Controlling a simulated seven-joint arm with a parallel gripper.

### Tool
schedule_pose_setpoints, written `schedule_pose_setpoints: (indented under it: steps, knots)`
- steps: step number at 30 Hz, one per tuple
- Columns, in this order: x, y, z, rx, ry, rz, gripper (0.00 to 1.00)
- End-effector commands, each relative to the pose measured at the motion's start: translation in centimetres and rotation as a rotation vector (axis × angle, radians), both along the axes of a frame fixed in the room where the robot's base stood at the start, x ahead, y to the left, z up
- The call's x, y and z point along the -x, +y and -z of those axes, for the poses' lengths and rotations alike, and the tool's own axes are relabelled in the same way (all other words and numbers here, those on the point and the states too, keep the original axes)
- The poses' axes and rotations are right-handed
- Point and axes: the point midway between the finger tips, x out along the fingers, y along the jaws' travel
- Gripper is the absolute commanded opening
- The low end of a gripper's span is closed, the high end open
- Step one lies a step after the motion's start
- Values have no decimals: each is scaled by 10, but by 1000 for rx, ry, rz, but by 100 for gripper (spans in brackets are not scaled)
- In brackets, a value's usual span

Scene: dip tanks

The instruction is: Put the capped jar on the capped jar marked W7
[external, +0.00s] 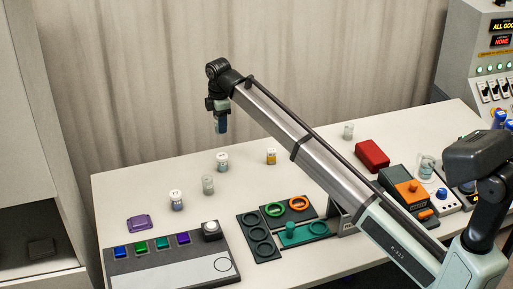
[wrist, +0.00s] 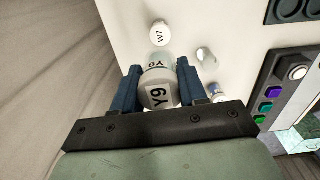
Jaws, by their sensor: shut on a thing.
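My gripper (wrist: 161,88) is shut on a capped jar (wrist: 158,99). In the external view my gripper (external: 220,127) is high above the table's back left, and the fingers mostly hide the held jar. The jar marked W7 (wrist: 158,33) has a white cap and stands upright on the table, beyond the held jar in the wrist view. It appears to be the white-capped jar (external: 222,161) below and apart from my gripper in the external view.
A clear glass jar (external: 208,184) and another labelled jar (external: 176,199) stand near the W7 jar. A button panel (external: 165,262) and dark ring trays (external: 258,238) lie in front. A curtain (external: 260,60) hangs behind.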

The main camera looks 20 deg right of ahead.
Motion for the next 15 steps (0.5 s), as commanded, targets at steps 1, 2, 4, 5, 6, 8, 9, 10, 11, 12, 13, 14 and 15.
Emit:
schedule_pose_setpoints:
  steps: [1, 2, 4, 5, 6, 8, 9, 10, 11, 12, 13, 14, 15]
  knots:
    - [-3, 1, -1, 1, 3, 5, 11]
    - [-4, 2, -1, 2, 5, 8, 11]
    - [-2, 1, 2, 5, 11, 23, 11]
    - [-1, 0, 4, 6, 13, 27, 11]
    - [-1, 0, 8, 6, 13, 30, 11]
    - [-1, 0, 16, 6, 13, 31, 11]
    - [-1, 0, 22, 6, 14, 31, 11]
    - [0, 0, 26, 6, 14, 31, 11]
    - [0, 0, 31, 6, 14, 31, 11]
    - [0, 0, 38, 6, 14, 31, 11]
    - [0, 0, 43, 6, 13, 31, 11]
    - [0, 0, 48, 6, 13, 31, 11]
    - [0, 0, 54, 6, 13, 31, 11]
